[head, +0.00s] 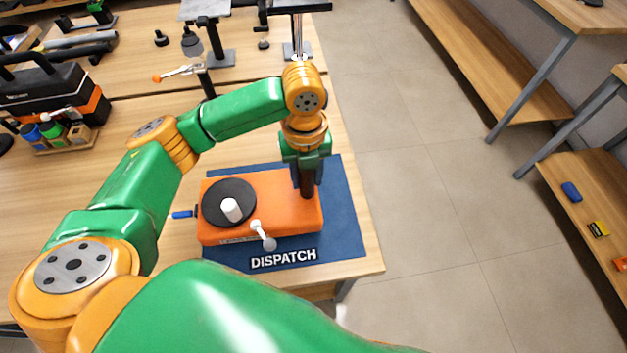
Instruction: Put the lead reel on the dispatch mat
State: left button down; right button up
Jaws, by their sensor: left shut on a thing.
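The lead reel is an orange block (275,200) with a black disc (228,203) and white knob on top. A white crank lever is at its front and a blue-tipped lead (183,214) sticks out on its left. It appears over the blue dispatch mat (343,215), its left end reaching about the mat's left edge. I cannot tell whether it rests on the mat or is slightly above. My left gripper (307,190) points down at the reel's right end, shut on a dark upright part of it. The fingertips are partly hidden. My right gripper is out of view.
The mat lies at the table's front right corner, with open floor (440,200) beyond. A black and orange toolbox (55,95) and small coloured bottles stand at the left. Clamps and stands (215,45) are at the back. Wooden shelves (590,200) stand at the right.

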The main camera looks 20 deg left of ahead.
pick_arm(q)
jog(key=f, duration=0.1)
jog(key=w+f, duration=0.2)
jog(key=shift+w+d+f, duration=0.1)
jog(key=shift+w+d, duration=0.1)
jog(key=shift+d, duration=0.05)
notch_tip(320, 180, down, 2)
jog(key=shift+s+a+f+p, duration=0.1)
jog(key=shift+f+p, duration=0.05)
jog(key=shift+p, duration=0.4)
jog(key=shift+f, duration=0.3)
jog(key=shift+c, duration=2.4)
grip_release()
notch_tip(320, 180, up, 12)
jog(key=b, duration=0.1)
